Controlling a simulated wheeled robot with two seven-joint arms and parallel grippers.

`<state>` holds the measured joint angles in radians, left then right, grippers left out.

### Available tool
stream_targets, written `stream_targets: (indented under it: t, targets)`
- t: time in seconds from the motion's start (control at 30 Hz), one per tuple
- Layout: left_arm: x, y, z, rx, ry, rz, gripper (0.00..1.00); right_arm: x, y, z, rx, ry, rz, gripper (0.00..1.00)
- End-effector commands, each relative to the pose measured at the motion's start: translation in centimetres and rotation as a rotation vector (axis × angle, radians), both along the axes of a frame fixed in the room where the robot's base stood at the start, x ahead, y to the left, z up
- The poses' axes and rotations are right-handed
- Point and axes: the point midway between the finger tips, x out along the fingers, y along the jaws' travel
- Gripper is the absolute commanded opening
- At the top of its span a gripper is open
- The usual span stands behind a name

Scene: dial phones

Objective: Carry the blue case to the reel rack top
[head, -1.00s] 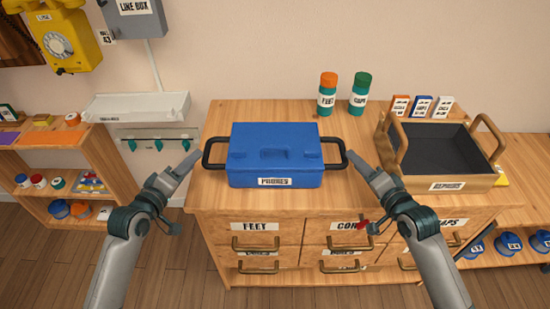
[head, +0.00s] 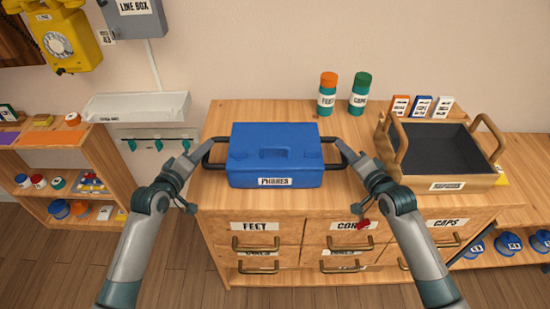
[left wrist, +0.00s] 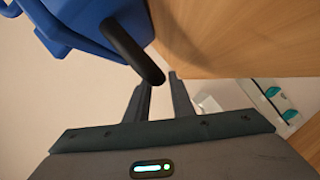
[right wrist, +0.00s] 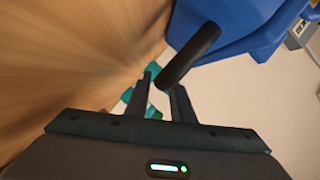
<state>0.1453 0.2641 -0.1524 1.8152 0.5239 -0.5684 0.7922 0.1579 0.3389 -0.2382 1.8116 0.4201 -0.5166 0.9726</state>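The blue case (head: 275,155), labelled PHONES, sits flat on the wooden cabinet top (head: 225,112), with a black side handle at each end. My left gripper (head: 193,153) is at its left handle (head: 208,152); in the left wrist view that handle (left wrist: 130,48) reaches down to the tips of the two parted fingers. My right gripper (head: 347,151) is at the right handle; in the right wrist view the handle (right wrist: 188,55) ends between the two parted fingers. Neither gripper is closed on a handle. I cannot make out a reel rack by name.
A wooden crate (head: 463,180) with raised handles stands right of the case. Two labelled bottles (head: 327,94) and small boxes (head: 422,105) stand behind. A low shelf with blue reels (head: 507,243) is at right, another shelf (head: 100,160) at left.

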Motion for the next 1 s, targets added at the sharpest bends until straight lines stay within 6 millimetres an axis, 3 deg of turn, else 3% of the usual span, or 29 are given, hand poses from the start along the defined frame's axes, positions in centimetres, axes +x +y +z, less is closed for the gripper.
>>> stream_targets:
  t: [0.1,1.0]
  targets:
    - [-0.01,0.01,-0.01,0.0,0.0,0.0,0.0,-0.01,-0.02,0.0,0.0,0.0,0.0,0.0]
    - [-0.02,0.07,-0.05,0.0,0.001,0.001,0.0,-0.03,-0.08,-0.03,0.0,0.001,-0.001,0.0]
